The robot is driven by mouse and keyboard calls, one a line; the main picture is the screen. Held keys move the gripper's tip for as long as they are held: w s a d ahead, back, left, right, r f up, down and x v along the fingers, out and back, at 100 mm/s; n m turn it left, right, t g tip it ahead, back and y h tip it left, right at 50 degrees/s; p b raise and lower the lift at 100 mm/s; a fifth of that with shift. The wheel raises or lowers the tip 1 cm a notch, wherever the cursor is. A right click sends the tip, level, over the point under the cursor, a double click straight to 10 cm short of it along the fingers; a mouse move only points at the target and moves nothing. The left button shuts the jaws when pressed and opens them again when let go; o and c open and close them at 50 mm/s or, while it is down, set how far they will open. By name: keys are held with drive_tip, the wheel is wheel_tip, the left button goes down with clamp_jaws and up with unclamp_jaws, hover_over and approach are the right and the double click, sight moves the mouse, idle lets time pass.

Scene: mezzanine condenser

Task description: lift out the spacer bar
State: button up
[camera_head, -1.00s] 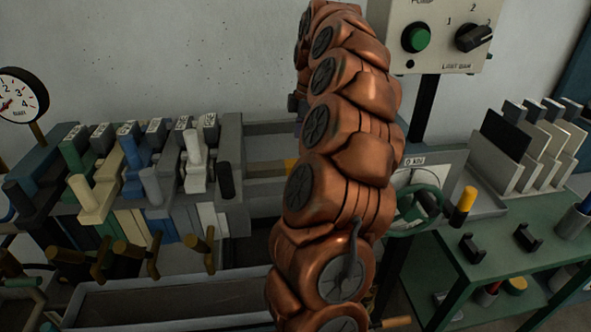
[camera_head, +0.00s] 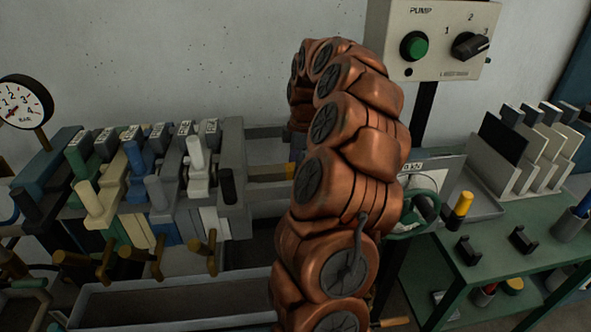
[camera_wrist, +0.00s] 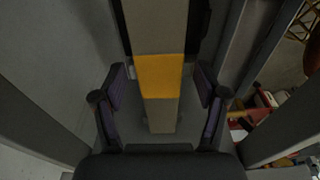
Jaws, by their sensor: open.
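The spacer bar is a beige bar with a yellow band. In the wrist view the bar (camera_wrist: 155,27) runs down the middle, its yellow band (camera_wrist: 160,75) between the fingers. My gripper (camera_wrist: 160,88) is open, with one finger on each side of the bar and a gap visible on both sides. In the head view part of the bar (camera_head: 263,173) shows between the press rails, right of the plate stack. My copper arm hides its right part and my gripper there.
A stack of handled plates (camera_head: 150,190) stands left of the bar. A drip trough (camera_head: 180,300) lies in front. A pump control box (camera_head: 435,40), a green handwheel (camera_head: 425,205) and a green bench (camera_head: 530,245) are to the right.

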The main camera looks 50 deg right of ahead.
drive_tip(key=shift+f, duration=0.3)
drive_tip(key=shift+c, duration=0.2)
clamp_jaws()
idle(0.4)
